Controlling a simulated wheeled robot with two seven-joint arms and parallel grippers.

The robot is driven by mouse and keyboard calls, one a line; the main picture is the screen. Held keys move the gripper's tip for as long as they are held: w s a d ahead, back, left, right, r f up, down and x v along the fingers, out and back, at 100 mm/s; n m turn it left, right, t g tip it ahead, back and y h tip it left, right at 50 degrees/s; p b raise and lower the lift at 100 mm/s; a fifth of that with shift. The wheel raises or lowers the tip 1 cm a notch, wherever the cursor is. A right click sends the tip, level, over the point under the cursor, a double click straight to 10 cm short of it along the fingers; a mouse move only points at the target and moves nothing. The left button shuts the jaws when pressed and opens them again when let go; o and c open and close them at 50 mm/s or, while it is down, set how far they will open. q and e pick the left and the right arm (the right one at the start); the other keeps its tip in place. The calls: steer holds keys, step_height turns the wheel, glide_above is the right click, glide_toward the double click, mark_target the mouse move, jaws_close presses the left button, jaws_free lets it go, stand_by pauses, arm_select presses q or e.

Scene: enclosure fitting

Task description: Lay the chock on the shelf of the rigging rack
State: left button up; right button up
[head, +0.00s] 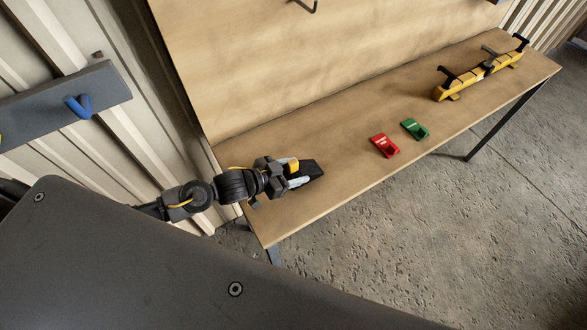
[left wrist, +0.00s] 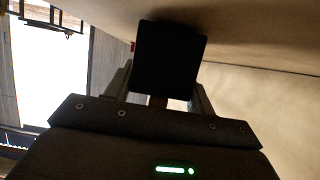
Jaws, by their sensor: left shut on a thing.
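The chock (head: 313,168) looks like a black wedge at the tip of my left gripper (head: 294,174). In the left wrist view the chock (left wrist: 168,58) is a dark block between the two fingers, and the gripper is shut on it. In the head view the chock is over the near left end of a long wooden shelf (head: 345,120) with a tall wooden back panel, which seems to be the rigging rack. I cannot tell whether the chock touches the shelf. My right gripper is not in view.
A red piece (head: 384,146) and a green piece (head: 415,129) lie on the shelf right of the chock. A yellow rail with black clamps (head: 480,75) is at the far right end. A grey bar with a blue hook (head: 78,106) is on the left wall. Shelf around the chock is clear.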

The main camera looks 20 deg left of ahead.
arm_select(q)
steer(key=shift+f, duration=0.1)
steer(key=o, duration=1.3)
steer(key=shift+f, duration=0.1)
steer(key=b+v, duration=0.2)
steer(key=v, duration=0.9)
steer(key=shift+f, duration=0.1)
steer(key=shift+s+a+r, duration=0.35)
steer(key=shift+s+r, duration=0.05)
steer(key=shift+s, duration=0.05)
steer(key=shift+s+f, duration=0.1)
